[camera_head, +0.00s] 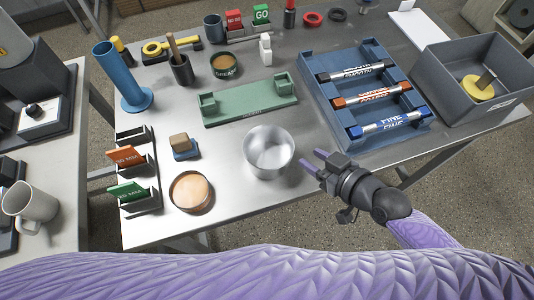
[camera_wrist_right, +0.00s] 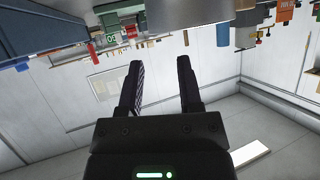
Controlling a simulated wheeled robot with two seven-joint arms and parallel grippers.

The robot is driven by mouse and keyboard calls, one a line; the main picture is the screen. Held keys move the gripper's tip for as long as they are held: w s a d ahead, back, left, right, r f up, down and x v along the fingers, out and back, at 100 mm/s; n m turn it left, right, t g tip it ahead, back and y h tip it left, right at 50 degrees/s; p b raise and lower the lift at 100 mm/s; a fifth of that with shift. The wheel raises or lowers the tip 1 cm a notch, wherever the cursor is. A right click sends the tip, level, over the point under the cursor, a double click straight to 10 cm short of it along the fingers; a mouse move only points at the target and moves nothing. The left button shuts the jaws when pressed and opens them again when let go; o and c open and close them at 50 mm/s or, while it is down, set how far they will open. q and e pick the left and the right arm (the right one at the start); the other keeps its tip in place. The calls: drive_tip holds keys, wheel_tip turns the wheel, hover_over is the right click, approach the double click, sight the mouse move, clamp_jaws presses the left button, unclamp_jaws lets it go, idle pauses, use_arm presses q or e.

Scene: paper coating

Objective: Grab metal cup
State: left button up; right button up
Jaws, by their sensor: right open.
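The metal cup (camera_head: 268,152) is a round silver vessel with an open top, upright near the front middle of the steel table (camera_head: 235,205). My right gripper (camera_head: 313,161) is just right of the cup, fingers pointing left toward it, open and empty, apart from the cup. In the right wrist view, which is upside down, the gripper fingers (camera_wrist_right: 160,65) are spread with nothing between them. A grey rounded body at the top edge, likely the metal cup (camera_wrist_right: 185,12), is cut off. My left gripper is not in view.
Behind the cup lies a green holder (camera_head: 250,100). A blue rack (camera_head: 325,105) with several rods and a grey bin (camera_head: 440,75) stand at right. A round wooden-topped dish (camera_head: 190,192) and small block (camera_head: 182,150) are left. Table around the cup's front is clear.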

sight(284, 131)
drive_tip(key=shift+t, duration=0.3)
drive_tip(key=x, duration=0.3)
drive_tip(key=b+x, duration=0.1)
drive_tip(key=x, duration=0.2)
drive_tip(key=w+b+x, duration=0.1)
drive_tip(key=x, duration=0.3)
drive_tip(key=shift+d+r, duration=0.4)
drive_tip(key=shift+r, duration=0.05)
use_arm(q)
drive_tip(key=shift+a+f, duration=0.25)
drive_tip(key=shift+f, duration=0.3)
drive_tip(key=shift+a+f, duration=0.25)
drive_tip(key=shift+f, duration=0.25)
use_arm(e)
drive_tip(key=shift+s+r, duration=0.1)
clamp_jaws()
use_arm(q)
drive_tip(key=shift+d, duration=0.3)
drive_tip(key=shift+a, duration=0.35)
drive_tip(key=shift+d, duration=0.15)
